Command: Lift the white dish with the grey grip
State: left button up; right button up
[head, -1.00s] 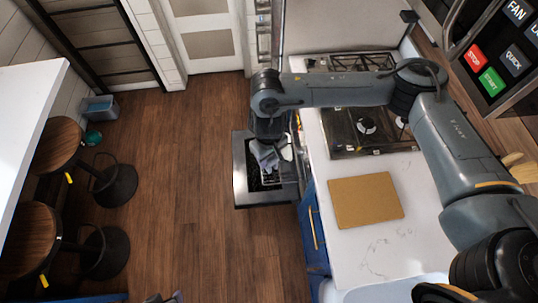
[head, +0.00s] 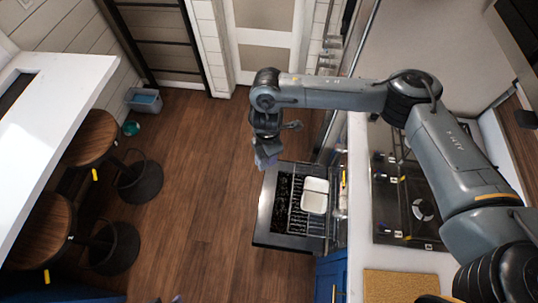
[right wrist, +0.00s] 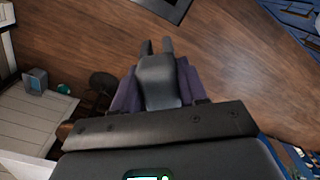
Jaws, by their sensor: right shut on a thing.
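The white dish (head: 315,195) is rectangular and rests on the wire rack (head: 292,215) at the open oven. My right gripper (head: 266,162) is up and left of the dish in the head view, apart from it. In the right wrist view its purple fingers (right wrist: 158,85) are shut around a grey piece with two prongs, which I take to be the grey grip (right wrist: 160,78). Floor shows beyond the prongs, and the dish is not seen there. A dark tip, apparently my left gripper (head: 166,299), barely shows at the bottom edge; its jaws cannot be made out.
The open oven door (head: 268,205) juts out over the wooden floor (head: 205,190). The counter with the gas hob (head: 410,205) and a tan board (head: 400,285) lies to the right. Stools (head: 92,140) stand at left under a white counter. The middle floor is clear.

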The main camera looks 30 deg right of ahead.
jog(key=w+d+f+n+b, duration=0.1)
jog(key=d+f+n+b, duration=0.3)
jog(key=f+n+b, duration=0.5)
jog(key=w+d+f+n+b, duration=0.2)
jog(key=d+f+n+b, duration=0.15)
jog(key=f+n, duration=0.7)
jog(key=w+d+f+n+b, duration=0.1)
jog(key=d+f+n+b, duration=0.45)
jog(key=f, duration=0.75)
jog(key=s+d+f+b, duration=0.2)
jog(key=s+d+f, duration=0.1)
jog(key=f, duration=0.2)
jog(key=s+d+f+n+b, duration=0.1)
jog(key=s+d+f+b, duration=0.1)
jog(key=f, duration=0.3)
jog(key=s+d+f+n+b, duration=0.1)
jog(key=s+d+f+b, duration=0.1)
jog(key=f, duration=0.4)
jog(key=shift+s+d+b, duration=0.4)
jog(key=shift+s+d, duration=0.4)
jog(key=shift+s+d+f+p, duration=0.2)
jog(key=shift+s+d+f, duration=0.1)
jog(key=shift+s+d, duration=0.55)
jog(key=shift+s+d+f+p, duration=0.25)
jog(key=shift+s+d, duration=0.45)
jog(key=shift+d, duration=0.3)
jog(key=shift+s, duration=0.1)
